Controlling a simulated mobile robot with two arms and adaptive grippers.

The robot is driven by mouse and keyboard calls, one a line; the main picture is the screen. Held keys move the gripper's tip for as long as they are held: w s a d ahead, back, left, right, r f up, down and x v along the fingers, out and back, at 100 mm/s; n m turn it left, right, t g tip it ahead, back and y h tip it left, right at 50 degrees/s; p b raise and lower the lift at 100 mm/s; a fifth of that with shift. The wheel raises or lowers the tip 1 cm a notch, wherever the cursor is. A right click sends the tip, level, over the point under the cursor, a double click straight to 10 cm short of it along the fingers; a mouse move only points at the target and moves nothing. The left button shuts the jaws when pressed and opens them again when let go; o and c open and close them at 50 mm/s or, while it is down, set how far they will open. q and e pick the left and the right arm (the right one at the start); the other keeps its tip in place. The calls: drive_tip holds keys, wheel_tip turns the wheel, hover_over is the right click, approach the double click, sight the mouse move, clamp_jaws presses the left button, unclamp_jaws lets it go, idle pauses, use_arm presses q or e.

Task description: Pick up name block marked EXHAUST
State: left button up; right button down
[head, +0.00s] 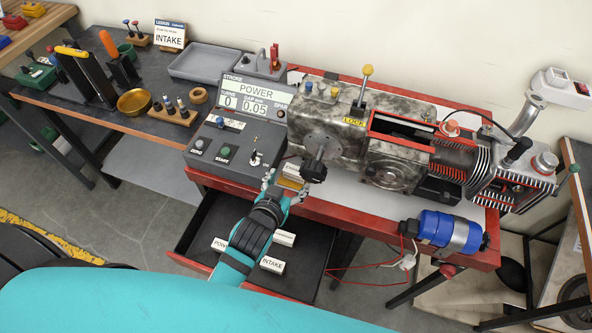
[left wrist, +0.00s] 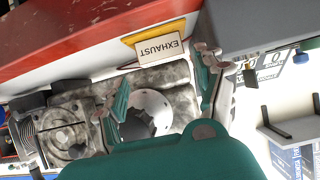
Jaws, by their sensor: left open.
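The EXHAUST name block, a white label on an orange-yellow piece, shows upside down in the left wrist view (left wrist: 160,45). In the head view it is a small white and orange piece (head: 290,181) at the front edge of the red bench, beside the grey console. My left gripper (head: 274,180) is open right at the block. In the left wrist view the open fingers (left wrist: 163,68) stand either side of the block's near end; I cannot tell whether they touch it. My right gripper is not in view.
An open dark drawer (head: 215,210) below holds several white name blocks, including INTAKE (head: 271,264). The grey console (head: 212,165) stands close on the left. The engine (head: 335,120) with its black knob is close on the right. A blue cylinder (head: 447,231) lies farther right.

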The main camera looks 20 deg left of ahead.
sight(295, 173)
use_arm(q)
drive_tip(key=shift+x, duration=0.85)
drive_tip(key=p+x, duration=0.1)
drive_tip(key=x, duration=0.3)
drive_tip(key=shift+w+a, duration=0.15)
drive_tip(key=shift+w, duration=0.3)
drive_tip(key=c, duration=0.7)
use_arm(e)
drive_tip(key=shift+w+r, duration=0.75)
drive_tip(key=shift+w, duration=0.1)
